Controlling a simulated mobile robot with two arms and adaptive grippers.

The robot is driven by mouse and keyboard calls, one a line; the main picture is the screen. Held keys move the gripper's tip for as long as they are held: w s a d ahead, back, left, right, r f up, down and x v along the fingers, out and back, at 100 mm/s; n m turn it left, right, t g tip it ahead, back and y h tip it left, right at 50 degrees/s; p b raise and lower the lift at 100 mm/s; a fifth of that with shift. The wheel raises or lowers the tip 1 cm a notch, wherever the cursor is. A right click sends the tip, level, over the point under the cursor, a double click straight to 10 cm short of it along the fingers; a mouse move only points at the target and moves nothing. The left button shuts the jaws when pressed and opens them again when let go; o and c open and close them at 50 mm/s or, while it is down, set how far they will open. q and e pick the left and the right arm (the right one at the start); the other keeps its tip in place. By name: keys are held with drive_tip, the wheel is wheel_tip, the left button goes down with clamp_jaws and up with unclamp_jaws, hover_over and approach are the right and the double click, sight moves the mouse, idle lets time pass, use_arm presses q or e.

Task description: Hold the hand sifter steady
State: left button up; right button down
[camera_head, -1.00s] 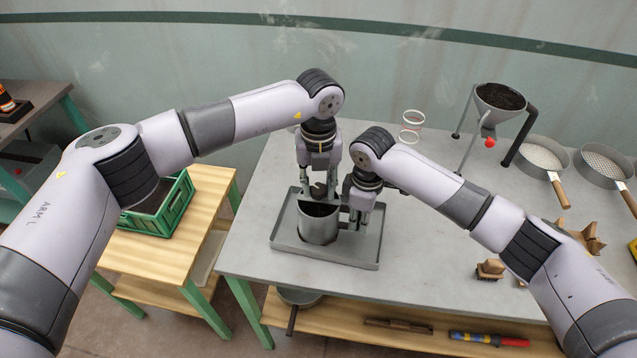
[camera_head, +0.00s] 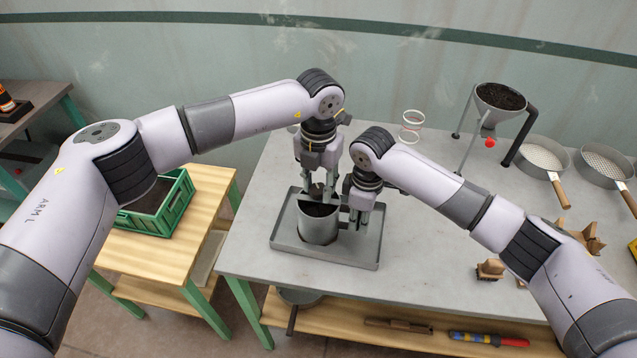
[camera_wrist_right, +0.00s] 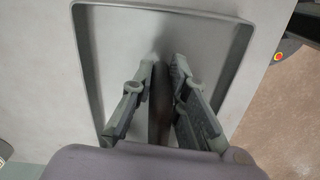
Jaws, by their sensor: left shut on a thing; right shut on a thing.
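The hand sifter (camera_head: 317,228) is a grey metal cup standing upright on a shallow grey tray (camera_head: 282,246), with dark material inside. My left gripper (camera_head: 319,193) points down over its mouth, shut on a small dark part at the top, probably the crank knob; the fingers partly hide it. My right gripper (camera_head: 358,222) is at the sifter's right side, shut on its handle. In the right wrist view the handle is a dark upright bar (camera_wrist_right: 160,112) between the fingers (camera_wrist_right: 160,85), above the tray (camera_wrist_right: 115,45).
A funnel of dark soil (camera_head: 500,97) stands on a stand at the back right. Two round sieves (camera_head: 541,155) lie at the right. Brown blocks (camera_head: 490,269) sit near the right arm. A green crate (camera_head: 160,212) stands on the wooden table at left. The grey table's middle is mostly clear.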

sight(319, 188)
idle(0.5)
use_arm(q)
drive_tip(key=o, duration=0.9)
wheel_tip(319, 188, up, 12)
use_arm(e)
drive_tip(key=c, duration=1.5)
unclamp_jaws()
drive_tip(key=shift+r, duration=0.1)
